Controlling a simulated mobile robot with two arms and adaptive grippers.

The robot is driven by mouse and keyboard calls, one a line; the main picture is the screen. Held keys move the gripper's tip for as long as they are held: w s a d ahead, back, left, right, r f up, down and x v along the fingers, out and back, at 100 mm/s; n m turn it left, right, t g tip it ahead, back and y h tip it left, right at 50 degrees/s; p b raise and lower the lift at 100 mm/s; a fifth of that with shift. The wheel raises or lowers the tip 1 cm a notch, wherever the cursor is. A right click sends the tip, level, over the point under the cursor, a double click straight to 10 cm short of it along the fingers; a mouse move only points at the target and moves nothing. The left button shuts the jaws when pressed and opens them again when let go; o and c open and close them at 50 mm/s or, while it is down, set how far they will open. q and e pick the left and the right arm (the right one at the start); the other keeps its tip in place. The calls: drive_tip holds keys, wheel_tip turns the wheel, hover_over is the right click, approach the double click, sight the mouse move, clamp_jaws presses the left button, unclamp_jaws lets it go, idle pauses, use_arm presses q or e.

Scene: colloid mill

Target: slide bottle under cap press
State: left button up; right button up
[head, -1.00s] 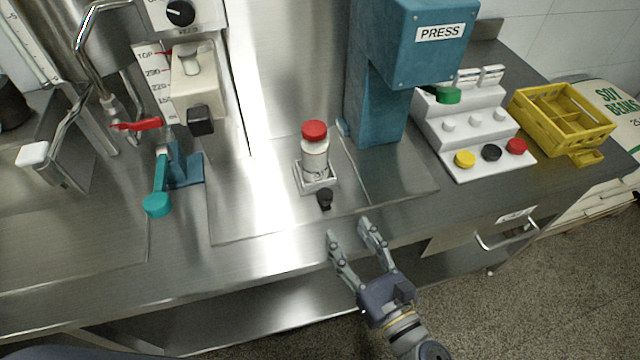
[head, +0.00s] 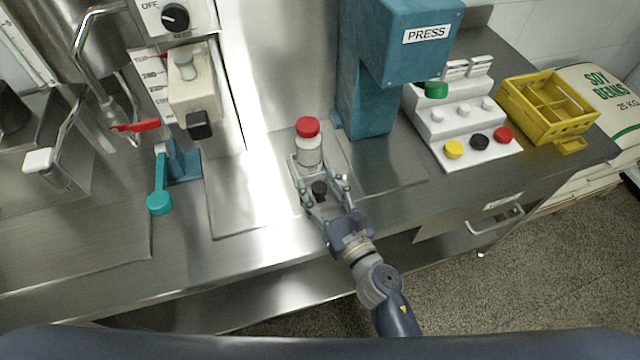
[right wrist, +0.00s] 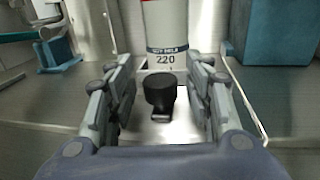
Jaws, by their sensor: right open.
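The bottle (head: 309,150), white with a red cap, stands upright on a small metal sliding tray (head: 296,172) with a black knob (head: 320,187) at its front. The bottle's label reads 220 in the right wrist view (right wrist: 165,30). The blue cap press (head: 408,50) stands to the right of the bottle. My right gripper (head: 322,182) is open, with its fingers on either side of the black knob, which also shows between them in the right wrist view (right wrist: 160,92). The fingers look apart from the knob. My left gripper is not in view.
A white stepped rack (head: 465,125) with colored caps and a yellow crate (head: 548,108) stand right of the press. A teal-handled lever (head: 160,185) and the filling machine's cream valve block (head: 192,85) are on the left. The counter under the press is clear.

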sight(396, 177)
drive_tip(key=shift+w, duration=0.1)
clamp_jaws()
drive_tip(key=shift+d, duration=0.1)
drive_tip(key=w+d, duration=0.1)
drive_tip(key=d, duration=0.4)
drive_tip(key=w+d+b, duration=0.1)
drive_tip(key=w+d, duration=0.1)
drive_tip(key=d, duration=0.3)
drive_tip(key=w+d+b, duration=0.1)
drive_tip(key=w+d, duration=0.1)
drive_tip(key=d, duration=0.3)
drive_tip(key=shift+d, duration=0.25)
drive_tip(key=shift+w+d+b, duration=0.3)
drive_tip(key=shift+d+b, duration=0.05)
drive_tip(key=shift+d, duration=0.5)
unclamp_jaws()
drive_tip(key=shift+d, duration=0.15)
